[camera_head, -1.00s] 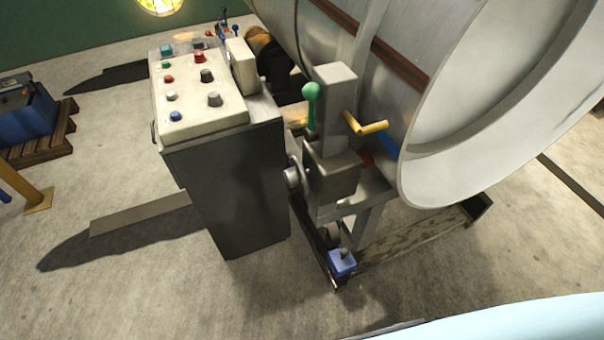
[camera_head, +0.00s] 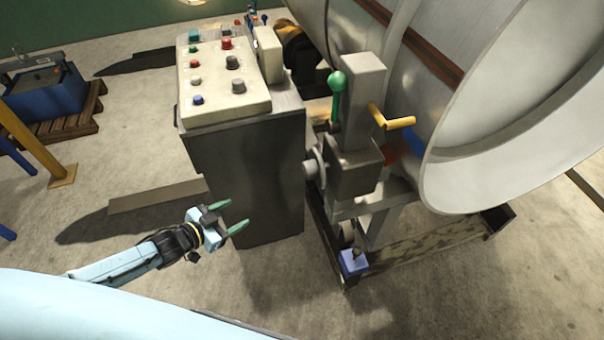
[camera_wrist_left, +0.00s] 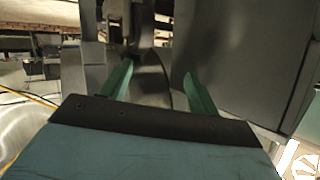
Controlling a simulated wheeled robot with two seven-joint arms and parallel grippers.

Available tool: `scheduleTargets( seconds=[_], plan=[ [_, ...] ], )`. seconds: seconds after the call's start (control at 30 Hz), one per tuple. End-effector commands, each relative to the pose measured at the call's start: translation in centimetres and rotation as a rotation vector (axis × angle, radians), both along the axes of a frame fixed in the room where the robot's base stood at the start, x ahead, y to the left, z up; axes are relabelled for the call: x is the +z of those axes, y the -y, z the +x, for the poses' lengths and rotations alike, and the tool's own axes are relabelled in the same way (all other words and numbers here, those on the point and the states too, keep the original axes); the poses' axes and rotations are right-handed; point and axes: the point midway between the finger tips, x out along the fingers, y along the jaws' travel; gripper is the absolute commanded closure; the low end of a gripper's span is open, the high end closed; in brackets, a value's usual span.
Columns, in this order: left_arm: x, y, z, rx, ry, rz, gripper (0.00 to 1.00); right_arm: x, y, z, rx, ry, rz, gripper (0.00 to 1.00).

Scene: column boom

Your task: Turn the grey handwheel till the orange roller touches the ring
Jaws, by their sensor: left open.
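A round grey wheel-like part (camera_head: 314,170), which looks like the grey handwheel, sits on a short shaft between the console and the grey post; it is partly hidden edge-on. A small orange-red part (camera_head: 390,156) shows beside the large grey ring (camera_head: 432,180); I cannot tell if it is the orange roller or if it touches the ring. My left gripper (camera_head: 239,212) is open and empty, in front of the console's lower front and lower left of the wheel. In the left wrist view its two green fingers (camera_wrist_left: 158,72) are apart with nothing between them. My right gripper is out of view.
A dark console (camera_head: 250,180) with buttons and knobs stands left of the post (camera_head: 360,95). The post has a green-knobbed lever (camera_head: 336,95) and a yellow crank (camera_head: 396,122). A small blue box (camera_head: 353,262) sits at its foot. Floor is clear in front.

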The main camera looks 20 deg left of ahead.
Motion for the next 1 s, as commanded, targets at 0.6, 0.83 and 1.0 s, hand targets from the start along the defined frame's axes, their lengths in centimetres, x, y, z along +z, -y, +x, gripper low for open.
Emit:
scheduleTargets(
  seconds=[0.6,0.83,1.0],
  plan=[
    [18.1,8.0,-1.0,-0.518,0.253,-0.302,0.39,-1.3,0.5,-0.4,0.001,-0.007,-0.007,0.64],
    [18.1,11.9,1.8,-0.516,0.255,-0.301,0.39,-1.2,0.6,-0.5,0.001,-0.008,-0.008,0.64],
    [18.1,14.7,3.7,-0.516,0.255,-0.299,0.39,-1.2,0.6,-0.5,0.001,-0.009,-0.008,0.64]
  ],
)
